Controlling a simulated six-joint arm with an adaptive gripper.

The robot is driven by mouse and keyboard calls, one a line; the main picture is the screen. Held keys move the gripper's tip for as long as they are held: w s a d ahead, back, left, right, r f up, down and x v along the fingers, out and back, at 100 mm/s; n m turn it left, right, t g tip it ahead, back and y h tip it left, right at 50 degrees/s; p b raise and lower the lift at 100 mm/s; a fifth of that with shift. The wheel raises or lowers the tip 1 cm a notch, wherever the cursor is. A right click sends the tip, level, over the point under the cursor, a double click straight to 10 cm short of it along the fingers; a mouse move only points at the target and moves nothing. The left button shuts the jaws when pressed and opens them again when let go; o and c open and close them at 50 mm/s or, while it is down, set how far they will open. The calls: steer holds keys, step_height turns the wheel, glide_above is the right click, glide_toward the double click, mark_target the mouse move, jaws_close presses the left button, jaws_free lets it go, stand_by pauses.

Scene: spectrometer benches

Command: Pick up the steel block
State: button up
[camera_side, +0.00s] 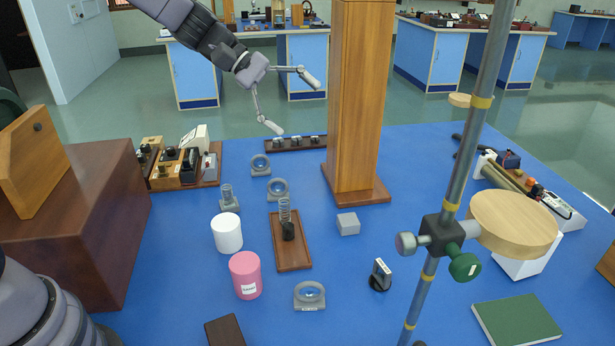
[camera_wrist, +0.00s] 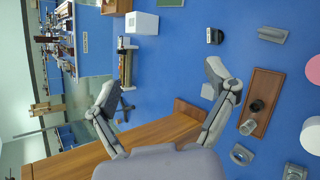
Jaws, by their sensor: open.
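The steel block (camera_side: 348,223) is a small light-grey block on the blue table, just in front of the wooden pillar's base in the side view. In the wrist view the block (camera_wrist: 207,91) is mostly hidden behind one finger. My gripper (camera_side: 292,103) is open and empty, high above the back of the table, left of the pillar and well apart from the block. In the wrist view its two fingers (camera_wrist: 160,80) are spread wide, with blue table between them.
The tall wooden pillar (camera_side: 358,110) stands between my gripper and the right side. A metal rod stand (camera_side: 462,170) with a round wooden plate (camera_side: 513,222) stands at the front right. A wooden tray with a spring (camera_side: 292,252) lies left of the block; a black meter (camera_side: 380,275) is in front.

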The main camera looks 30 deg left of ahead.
steer(key=w+d+f+n+t+h, duration=0.1)
steer(key=w+d+f+n+t, duration=0.1)
steer(key=w+f+n, duration=0.5)
steer(key=n+t+y, duration=0.2)
steer(key=n+t, duration=0.2)
steer(key=n, duration=0.4)
glide_above(346, 219)
steer(key=f, duration=2.1)
steer(key=shift+s+a+f, duration=0.1)
steer(key=shift+s+f, duration=0.15)
steer(key=shift+f, duration=0.05)
steer(key=shift+n, duration=0.3)
step_height(346, 219, down, 6)
steer(key=shift+f, duration=0.2)
steer(key=shift+w+d+f+h, duration=0.3)
steer(key=shift+w+d+f, duration=0.3)
steer(key=shift+f, duration=0.15)
steer(key=shift+w+d+f, duration=0.25)
steer(key=shift+w+d, duration=0.1)
steer(key=shift+w, duration=0.05)
steer(key=shift+c, duration=0.2)
steer(key=c, duration=1.2)
